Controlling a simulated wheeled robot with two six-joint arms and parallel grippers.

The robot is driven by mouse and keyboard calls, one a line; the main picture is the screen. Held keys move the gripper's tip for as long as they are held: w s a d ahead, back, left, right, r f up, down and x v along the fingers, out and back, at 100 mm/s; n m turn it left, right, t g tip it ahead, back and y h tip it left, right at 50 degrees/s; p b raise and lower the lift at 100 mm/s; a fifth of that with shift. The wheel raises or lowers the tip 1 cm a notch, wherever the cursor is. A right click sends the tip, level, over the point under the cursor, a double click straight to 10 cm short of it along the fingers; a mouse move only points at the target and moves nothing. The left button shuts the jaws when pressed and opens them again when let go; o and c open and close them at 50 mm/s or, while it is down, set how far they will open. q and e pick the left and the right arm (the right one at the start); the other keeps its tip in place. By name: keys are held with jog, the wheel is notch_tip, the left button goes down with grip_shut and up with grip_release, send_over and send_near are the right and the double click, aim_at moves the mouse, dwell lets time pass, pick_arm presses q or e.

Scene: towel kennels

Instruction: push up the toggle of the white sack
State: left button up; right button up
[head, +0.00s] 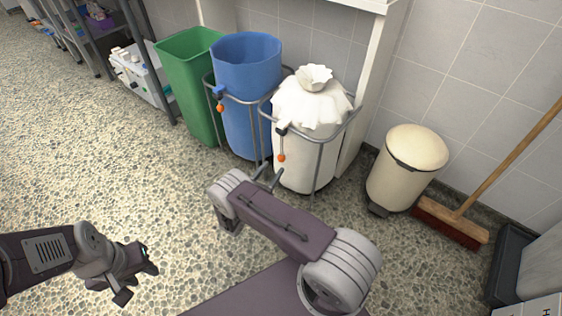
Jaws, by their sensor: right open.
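The white sack (295,160) stands in a grey metal ring frame, its top gathered into a tuft. A toggle with a dark clip and an orange end (281,157) hangs at its front left. My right gripper (270,179) is open, its grey fingers just below and left of the orange end. Whether they touch the sack or toggle I cannot tell. My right arm hides part of the gripper. My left gripper (140,283) is at the lower left over the floor, far from the sack; its fingers look apart and empty.
A blue sack (248,70) with its own orange-ended toggle (220,107) stands left of the white one. Beyond it is a green bin (188,85). A cream pedal bin (400,175) and a broom (452,222) are to the right. The speckled floor at left is clear.

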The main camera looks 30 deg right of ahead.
aim_at(280, 161)
jog(key=b+x, duration=0.1)
jog(key=x, duration=0.2)
jog(key=b+x, duration=0.2)
jog(key=x, duration=0.1)
jog(key=shift+w+d+f, duration=0.1)
jog(key=shift+d+f, duration=0.15)
jog(key=shift+d, duration=0.05)
jog(key=shift+w+d+r, duration=0.2)
jog(key=shift+w+d, duration=0.1)
jog(key=shift+d, duration=0.05)
grip_shut()
dwell(0.7)
